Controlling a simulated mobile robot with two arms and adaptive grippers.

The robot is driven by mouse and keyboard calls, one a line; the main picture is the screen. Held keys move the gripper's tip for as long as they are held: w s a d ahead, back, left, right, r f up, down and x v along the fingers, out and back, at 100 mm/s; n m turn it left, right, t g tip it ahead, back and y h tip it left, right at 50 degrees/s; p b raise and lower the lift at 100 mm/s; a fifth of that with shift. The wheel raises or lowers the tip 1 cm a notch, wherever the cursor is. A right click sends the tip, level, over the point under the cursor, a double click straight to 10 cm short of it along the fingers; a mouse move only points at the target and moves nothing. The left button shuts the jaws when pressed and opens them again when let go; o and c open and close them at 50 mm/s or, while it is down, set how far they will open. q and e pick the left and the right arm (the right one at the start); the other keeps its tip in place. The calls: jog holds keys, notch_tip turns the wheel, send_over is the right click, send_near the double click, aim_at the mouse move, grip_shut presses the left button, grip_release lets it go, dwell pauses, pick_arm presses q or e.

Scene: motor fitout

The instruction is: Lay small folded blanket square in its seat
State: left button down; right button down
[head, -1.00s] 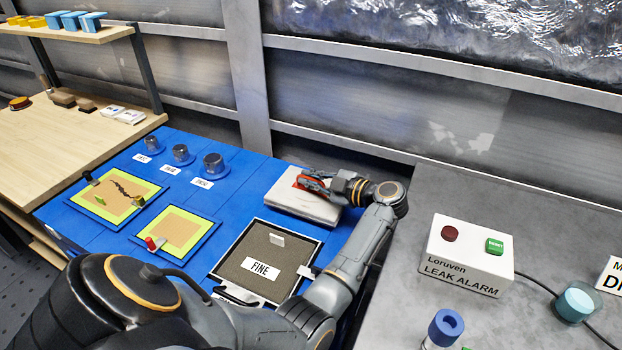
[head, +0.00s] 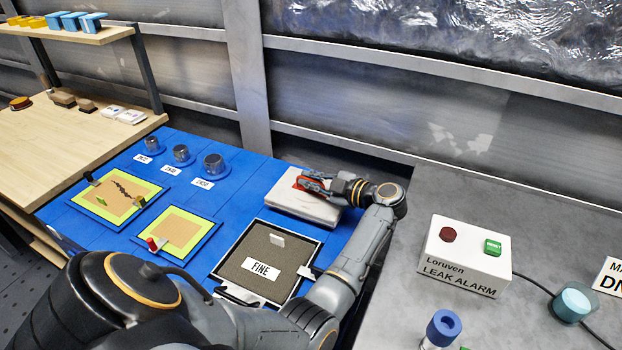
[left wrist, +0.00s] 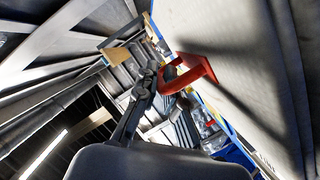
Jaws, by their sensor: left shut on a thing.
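The small folded blanket (head: 292,203) is a pale grey, flat square at the back right of the blue mat, behind the tray marked FINE. A red grip piece (head: 311,184) stands on its top. My left gripper (head: 318,182) reaches over the blanket from the right and is shut on it at the red piece. In the left wrist view the red piece (left wrist: 196,68) sits against the blanket's broad grey face (left wrist: 250,60), beside my gripper's fingers (left wrist: 158,85). The blanket looks about level; I cannot tell whether its underside touches the mat. My right gripper is not in view.
The tray marked FINE (head: 242,263) lies just in front of the blanket. Two yellow-green framed panels (head: 176,211) and several metal cups (head: 214,164) are to the left on the blue mat (head: 120,180). The leak alarm box (head: 465,270) stands on the grey counter (head: 400,300) at right.

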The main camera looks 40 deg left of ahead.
pick_arm(q)
jog(key=shift+f, duration=0.6)
dwell(1.6)
jog(key=c, duration=1.4)
grip_release()
